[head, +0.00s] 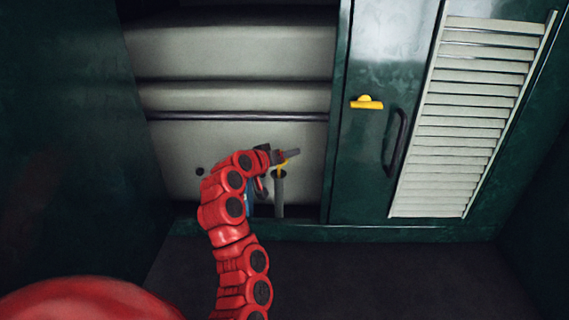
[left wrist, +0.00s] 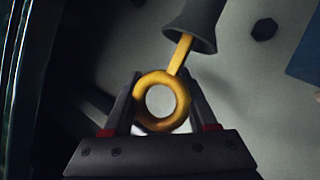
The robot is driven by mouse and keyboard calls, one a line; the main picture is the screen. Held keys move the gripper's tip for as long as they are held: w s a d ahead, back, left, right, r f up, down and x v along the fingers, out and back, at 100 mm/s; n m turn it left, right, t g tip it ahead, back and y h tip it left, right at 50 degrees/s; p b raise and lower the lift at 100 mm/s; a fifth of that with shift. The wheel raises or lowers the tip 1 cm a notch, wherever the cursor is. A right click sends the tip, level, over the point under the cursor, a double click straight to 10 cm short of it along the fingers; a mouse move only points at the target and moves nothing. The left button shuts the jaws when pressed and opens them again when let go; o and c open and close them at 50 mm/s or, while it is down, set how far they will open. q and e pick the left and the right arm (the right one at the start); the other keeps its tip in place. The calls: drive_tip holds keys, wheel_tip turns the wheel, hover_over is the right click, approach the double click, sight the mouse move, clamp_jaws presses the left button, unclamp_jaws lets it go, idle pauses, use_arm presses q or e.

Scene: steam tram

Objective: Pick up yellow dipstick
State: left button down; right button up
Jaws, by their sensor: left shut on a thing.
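The yellow dipstick (left wrist: 162,101) has a ring handle and a flat shaft. In the left wrist view its ring sits between the fingers of my left gripper (left wrist: 162,110), which is shut on it. The shaft runs into the flared mouth of a grey tube (left wrist: 197,22); its lower part is hidden inside. In the head view a bit of the yellow dipstick (head: 284,164) shows at my left gripper (head: 286,157), just above the upright grey tube (head: 279,192). My right gripper is not in view.
A green door (head: 375,150) with a yellow latch (head: 367,103), a dark handle (head: 396,142) and a louvred panel (head: 470,110) stands to the right. A horizontal rail (head: 235,117) crosses the pale casing behind. The dark floor (head: 380,280) in front is clear.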

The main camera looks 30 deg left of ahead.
use_arm(q)
wheel_tip(320, 180, up, 26)
drive_tip(key=b, duration=0.3)
idle(0.5)
drive_tip(key=shift+r, duration=0.1)
